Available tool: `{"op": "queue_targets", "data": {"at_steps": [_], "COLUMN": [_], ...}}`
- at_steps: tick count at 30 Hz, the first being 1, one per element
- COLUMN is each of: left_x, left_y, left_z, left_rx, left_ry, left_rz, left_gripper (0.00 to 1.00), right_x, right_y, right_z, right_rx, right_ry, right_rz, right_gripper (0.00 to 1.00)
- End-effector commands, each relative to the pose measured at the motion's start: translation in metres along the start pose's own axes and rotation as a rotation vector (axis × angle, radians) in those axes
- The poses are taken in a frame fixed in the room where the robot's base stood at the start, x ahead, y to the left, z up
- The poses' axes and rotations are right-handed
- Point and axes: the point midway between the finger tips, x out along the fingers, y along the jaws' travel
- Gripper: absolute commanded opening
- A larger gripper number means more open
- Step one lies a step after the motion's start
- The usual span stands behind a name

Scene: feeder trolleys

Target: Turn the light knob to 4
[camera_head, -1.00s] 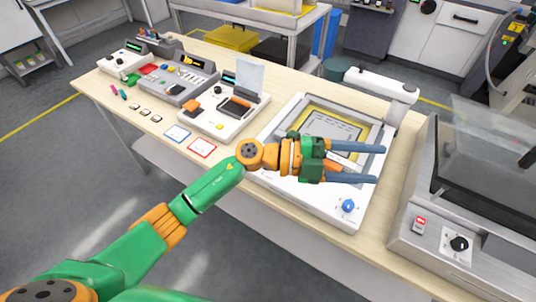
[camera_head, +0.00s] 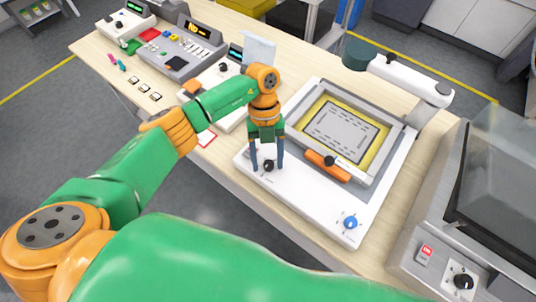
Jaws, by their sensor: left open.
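A white machine (camera_head: 305,200) with a framed panel (camera_head: 340,130) stands on the table. A small black knob (camera_head: 268,166) is at its front left corner, and a blue knob (camera_head: 350,222) is at its front right corner. I cannot read which is the light knob or where the black knob's pointer stands. My left gripper (camera_head: 267,163) points down at the black knob, open, with one blue-grey finger on each side of it. Whether the fingers touch the knob cannot be told. My right gripper is out of view.
An orange handle (camera_head: 327,166) lies along the front of the frame. A white arm with a dark green head (camera_head: 410,80) stands behind it. A grey machine (camera_head: 462,230) with a clear lid is at the right. Several small devices stand at the left.

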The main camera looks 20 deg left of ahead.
Motion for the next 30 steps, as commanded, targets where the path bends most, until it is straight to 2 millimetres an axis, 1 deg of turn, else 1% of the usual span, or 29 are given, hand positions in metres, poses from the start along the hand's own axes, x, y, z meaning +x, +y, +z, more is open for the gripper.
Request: {"op": "queue_targets", "data": {"at_steps": [5, 8, 9, 11, 12, 13, 22, 26, 30], "left_x": [0.001, 0.001, 0.001, 0.001, 0.001, 0.001, 0.002, 0.003, 0.005], "left_y": [0.0, -0.001, -0.001, -0.001, -0.001, -0.001, -0.001, -0.002, -0.003], "left_z": [0.0, 0.0, 0.0, 0.0, 0.0, 0.0, 0.001, 0.002, 0.002], "left_rx": [0.001, 0.001, 0.001, 0.002, 0.002, 0.002, 0.025, 0.077, 0.168], "left_ry": [0.0, 0.0, 0.0, 0.0, 0.0, 0.001, -0.001, -0.002, -0.003], "left_rz": [-0.001, -0.001, -0.001, -0.002, -0.002, -0.001, 0.008, 0.028, 0.065], "left_gripper": [0.64, 0.39, 0.29, 0.12, 0.02, 0.0, 0.0, 0.0, 0.0], "right_x": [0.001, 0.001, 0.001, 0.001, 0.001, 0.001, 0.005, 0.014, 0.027], "right_y": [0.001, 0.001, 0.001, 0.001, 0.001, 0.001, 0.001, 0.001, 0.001], "right_z": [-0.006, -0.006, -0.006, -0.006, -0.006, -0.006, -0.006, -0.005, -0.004], "right_rx": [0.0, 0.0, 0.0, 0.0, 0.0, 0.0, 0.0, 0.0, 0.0], "right_ry": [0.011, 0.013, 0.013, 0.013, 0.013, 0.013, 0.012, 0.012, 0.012], "right_rz": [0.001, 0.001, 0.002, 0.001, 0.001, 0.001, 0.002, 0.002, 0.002], "right_gripper": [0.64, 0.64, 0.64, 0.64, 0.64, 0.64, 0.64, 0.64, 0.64]}}
